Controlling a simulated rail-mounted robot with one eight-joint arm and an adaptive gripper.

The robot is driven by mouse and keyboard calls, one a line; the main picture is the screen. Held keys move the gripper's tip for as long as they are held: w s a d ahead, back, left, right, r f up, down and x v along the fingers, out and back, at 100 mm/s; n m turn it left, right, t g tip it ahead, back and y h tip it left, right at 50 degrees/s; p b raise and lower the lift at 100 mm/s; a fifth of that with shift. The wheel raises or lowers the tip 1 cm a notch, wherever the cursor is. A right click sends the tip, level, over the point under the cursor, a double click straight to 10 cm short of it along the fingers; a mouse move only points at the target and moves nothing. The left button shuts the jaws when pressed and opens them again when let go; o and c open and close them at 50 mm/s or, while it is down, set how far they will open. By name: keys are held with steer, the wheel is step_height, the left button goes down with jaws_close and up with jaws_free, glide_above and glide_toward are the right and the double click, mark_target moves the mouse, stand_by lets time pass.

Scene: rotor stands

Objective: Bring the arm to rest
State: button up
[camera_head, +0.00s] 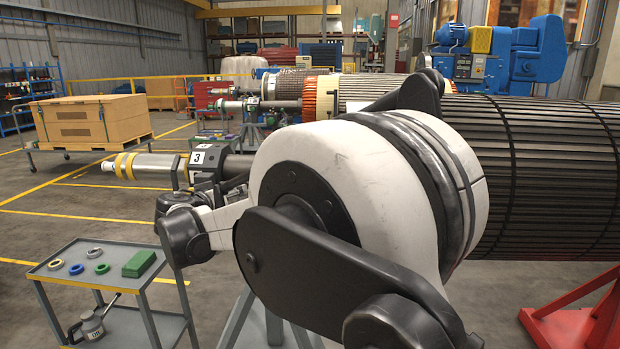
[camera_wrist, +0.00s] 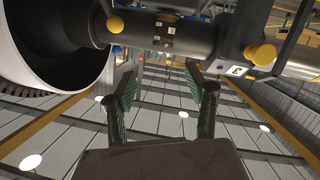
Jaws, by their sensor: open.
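In the wrist view my gripper (camera_wrist: 165,85) is open, its two dark green-padded fingers well apart with nothing between them. Past the fingertips, across the top of that view, runs a dark shaft (camera_wrist: 175,37) with yellow round knobs and a white tag. In the head view my arm is folded large across the middle, and its white and black links hide much of the rotor behind. My gripper cannot be made out there. A large dark slotted rotor (camera_head: 545,160) lies at the right. A shaft end (camera_head: 150,170) with yellow bands and a tag marked 3 shows left of my arm.
A grey cart (camera_head: 105,256) with several rings and a green box (camera_head: 139,263) stands at the lower left. A red stand (camera_head: 575,318) is at the lower right. A wooden crate (camera_head: 90,125) stands farther back. Floor between cart and crate is clear.

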steer(key=s+d+r+g, duration=0.15)
steer(key=s+d, duration=0.35)
steer(key=d, duration=0.5)
steer(key=s+d+r+g+p, duration=0.15)
steer(key=s+d, duration=0.35)
steer(key=d, duration=0.6)
steer(key=s+d+r+g, duration=0.15)
steer(key=s+d, duration=0.35)
steer(key=d, duration=0.5)
steer(key=s+d+f+g+y, duration=0.1)
steer(key=s+d+f, duration=0.2)
steer(key=s, duration=0.6)
steer(key=s+d+f+g+y, duration=0.1)
steer(key=s+d+f, duration=0.3)
steer(key=s, duration=0.6)
steer(key=s+d+f+m+g+y+p, duration=0.1)
steer(key=s+d+f, duration=0.2)
steer(key=s, duration=0.6)
steer(key=shift+s+d+f, duration=0.25)
steer(key=shift+d+f, duration=0.05)
steer(key=shift+d, duration=0.55)
